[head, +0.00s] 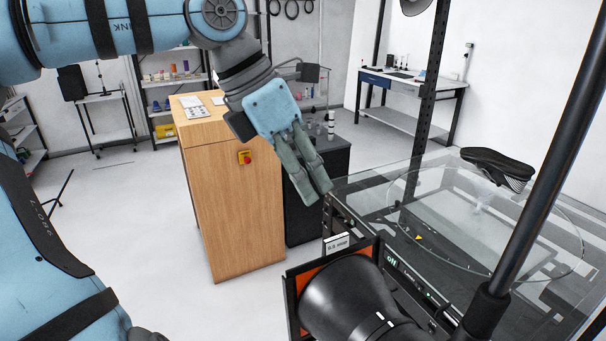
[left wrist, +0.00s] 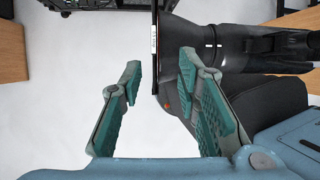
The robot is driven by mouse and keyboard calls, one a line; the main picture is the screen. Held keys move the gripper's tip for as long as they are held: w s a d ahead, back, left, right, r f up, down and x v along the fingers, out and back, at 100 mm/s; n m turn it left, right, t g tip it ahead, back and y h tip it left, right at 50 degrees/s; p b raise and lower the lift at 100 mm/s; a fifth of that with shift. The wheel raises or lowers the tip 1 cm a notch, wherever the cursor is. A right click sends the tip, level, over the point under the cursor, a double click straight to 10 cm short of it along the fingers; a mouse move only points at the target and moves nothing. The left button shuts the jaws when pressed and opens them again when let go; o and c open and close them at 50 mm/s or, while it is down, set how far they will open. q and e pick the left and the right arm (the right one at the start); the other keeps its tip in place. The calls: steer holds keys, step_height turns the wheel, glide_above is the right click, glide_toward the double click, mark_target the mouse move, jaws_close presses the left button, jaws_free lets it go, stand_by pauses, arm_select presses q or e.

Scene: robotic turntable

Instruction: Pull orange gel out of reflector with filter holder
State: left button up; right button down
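The black reflector (head: 345,295) is a flared cone at the bottom of the head view. At its mouth sits a dark, square filter holder (head: 291,306) with a white label tab (head: 336,243) on its upper edge. The orange gel (head: 307,277) shows inside this frame, partly hidden by the reflector. My left gripper (head: 319,196) is above and behind the holder, apart from it in the head view. The left wrist view shows its fingers (left wrist: 158,72) open and empty. There the holder (left wrist: 155,35) appears edge-on, in line with the finger gap. My right gripper is not in view.
A glass-topped turntable (head: 440,190) with a dark shoe (head: 498,165) on it is at the right. A black pole (head: 550,160) slants up beside the reflector. A wooden cabinet (head: 235,200) with a red button stands behind my left gripper. Left floor is mostly clear.

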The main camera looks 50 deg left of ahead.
arm_select(q)
steer(key=b, duration=0.1)
glide_toward(331, 239)
step_height(331, 239, down, 4)
steer(key=w, duration=0.2)
steer(key=shift+y, duration=0.3)
steer(key=d+f, duration=0.1)
steer(key=w+d+f, duration=0.1)
steer(key=f, duration=0.1)
steer(key=d+f, duration=0.1)
steer(key=f, duration=0.1)
steer(key=shift+w+f, duration=0.25)
steer(key=shift+w, duration=0.1)
steer(key=shift+a, duration=0.1)
steer(key=shift+a+g, duration=0.1)
steer(key=shift+g, duration=0.2)
steer(key=shift+c, duration=1.3)
jaws_close()
steer(key=shift+o, duration=1.3)
jaws_free()
